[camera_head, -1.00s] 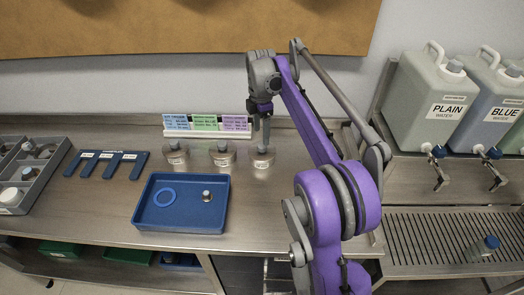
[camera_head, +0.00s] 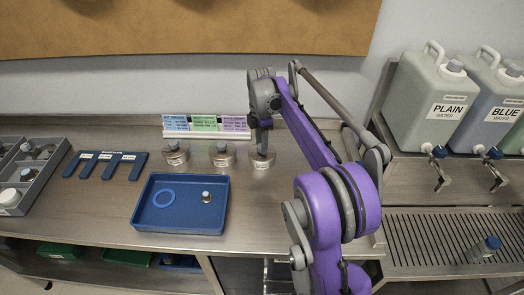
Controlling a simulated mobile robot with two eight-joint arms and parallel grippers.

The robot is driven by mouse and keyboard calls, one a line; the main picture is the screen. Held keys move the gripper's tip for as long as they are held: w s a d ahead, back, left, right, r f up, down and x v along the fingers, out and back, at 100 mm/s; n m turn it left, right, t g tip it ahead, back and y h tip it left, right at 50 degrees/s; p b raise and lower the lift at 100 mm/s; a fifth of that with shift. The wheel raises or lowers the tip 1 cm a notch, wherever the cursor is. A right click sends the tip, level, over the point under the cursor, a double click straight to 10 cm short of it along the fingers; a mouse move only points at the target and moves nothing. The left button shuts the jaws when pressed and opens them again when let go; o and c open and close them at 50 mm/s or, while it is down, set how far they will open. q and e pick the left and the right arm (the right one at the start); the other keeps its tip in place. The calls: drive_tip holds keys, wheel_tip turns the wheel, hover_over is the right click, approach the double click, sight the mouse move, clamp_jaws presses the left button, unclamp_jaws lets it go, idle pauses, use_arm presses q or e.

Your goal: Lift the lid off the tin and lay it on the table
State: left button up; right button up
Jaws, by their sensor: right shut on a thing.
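Three small round metal tins with knobbed lids stand in a row on the steel table: a left tin (camera_head: 176,157), a middle tin (camera_head: 222,158) and a right tin (camera_head: 262,163). My right gripper (camera_head: 262,147) points down over the right tin and is shut on its lid knob, which the fingers hide. The right tin's lid looks seated; any gap is too small to tell. My left gripper is out of view.
A blue tray (camera_head: 150,216) in front holds a blue ring (camera_head: 164,198) and a small knobbed piece (camera_head: 206,197). Coloured cards (camera_head: 205,124) stand behind the tins. A blue slotted holder (camera_head: 105,162) and grey bin (camera_head: 43,178) lie left. Bare table lies around the tray.

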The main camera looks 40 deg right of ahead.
clamp_jaws()
wheel_tip(320, 180, up, 10)
drive_tip(key=p, duration=0.1)
drive_tip(key=shift+a, duration=0.15)
